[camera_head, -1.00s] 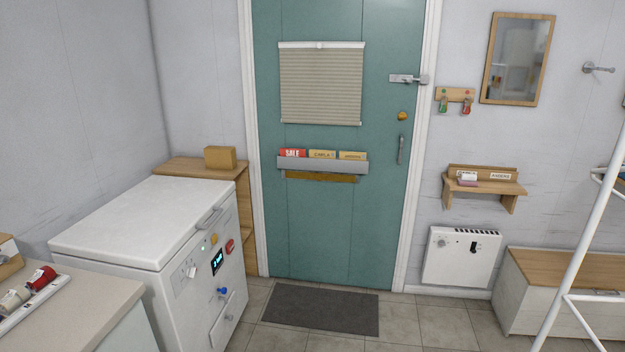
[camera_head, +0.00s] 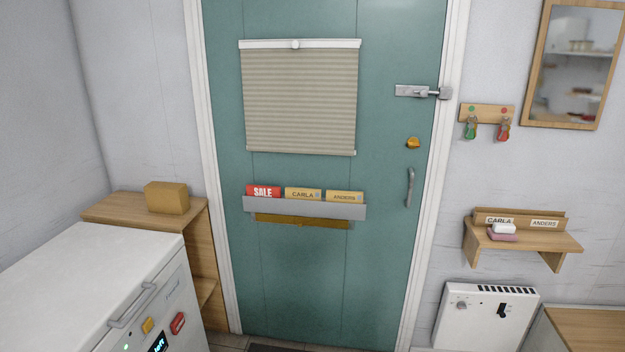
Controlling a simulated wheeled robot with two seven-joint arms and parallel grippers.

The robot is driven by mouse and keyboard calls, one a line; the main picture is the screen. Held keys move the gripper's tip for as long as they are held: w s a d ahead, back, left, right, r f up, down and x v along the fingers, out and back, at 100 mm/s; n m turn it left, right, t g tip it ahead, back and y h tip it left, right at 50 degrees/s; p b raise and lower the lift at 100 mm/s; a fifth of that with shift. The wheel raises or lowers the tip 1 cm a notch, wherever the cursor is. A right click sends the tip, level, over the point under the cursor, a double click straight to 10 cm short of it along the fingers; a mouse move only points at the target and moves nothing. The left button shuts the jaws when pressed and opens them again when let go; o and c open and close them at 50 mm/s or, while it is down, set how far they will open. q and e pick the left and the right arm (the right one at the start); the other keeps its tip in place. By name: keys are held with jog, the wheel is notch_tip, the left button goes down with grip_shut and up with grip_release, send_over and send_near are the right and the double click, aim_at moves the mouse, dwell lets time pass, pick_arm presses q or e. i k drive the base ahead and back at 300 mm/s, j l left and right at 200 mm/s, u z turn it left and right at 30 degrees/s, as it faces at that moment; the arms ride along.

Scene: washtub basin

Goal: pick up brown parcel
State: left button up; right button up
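The brown parcel (camera_head: 166,198) is a small box on top of a wooden shelf unit (camera_head: 128,212). The unit stands in the corner left of the teal door, behind the white chest appliance. The parcel sits upright near the middle of the unit's top, with nothing on it. Neither of my grippers shows in the head view.
The white chest appliance (camera_head: 75,275) fills the lower left, in front of the shelf unit. The teal door (camera_head: 290,290) has a mail holder (camera_head: 305,208) with several envelopes. A wall shelf (camera_head: 525,245) and a white heater (camera_head: 484,315) are at the right.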

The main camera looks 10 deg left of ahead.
aim_at(161, 197)
jog(key=i+u, duration=0.2)
jog(key=i, duration=0.35)
jog(key=i+u, duration=0.15)
jog(key=i, duration=0.45)
jog(key=i+l+u, duration=0.2)
jog(key=i, duration=0.35)
